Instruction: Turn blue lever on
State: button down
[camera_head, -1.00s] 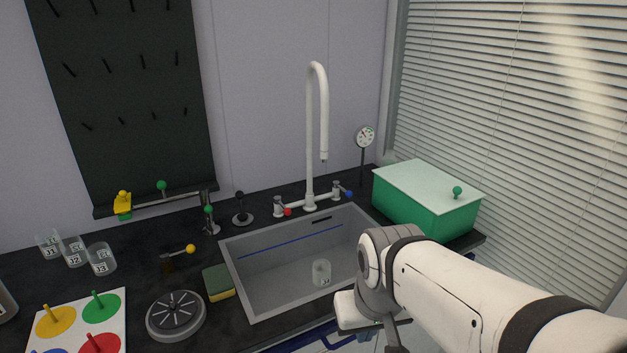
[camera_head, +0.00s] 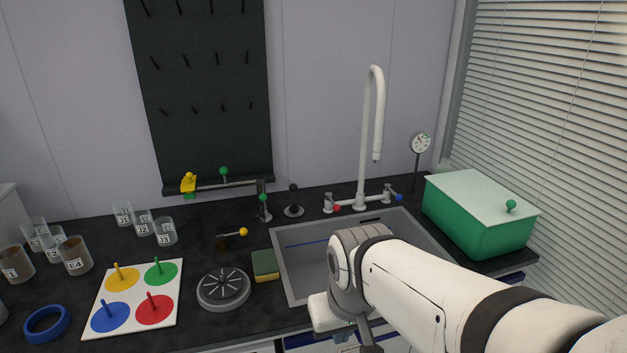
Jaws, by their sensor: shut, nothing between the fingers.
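The blue-tipped lever (camera_head: 398,198) is on the right side of the white sink tap (camera_head: 361,200), at the back of the sink. A red-tipped lever (camera_head: 336,207) is on the tap's left side. The tap's tall curved spout rises between them. My arm reaches in from the lower right, in front of the sink, with its wrist low at the sink's front edge. The fingers of my gripper do not show; they are hidden or below the picture's edge. The arm is well apart from the blue lever.
The sink (camera_head: 293,252) is partly hidden by my arm. A green box (camera_head: 466,225) stands right of the tap. A gauge (camera_head: 420,143) stands behind. A sponge (camera_head: 264,265), a round grey device (camera_head: 223,289), a peg board (camera_head: 134,297) and several beakers (camera_head: 165,232) are left.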

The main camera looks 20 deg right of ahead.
aim_at(394, 192)
jog(key=u, duration=2.5)
jog(key=k, duration=1.3)
jog(key=z, duration=2.45)
jog(key=i, duration=1.05)
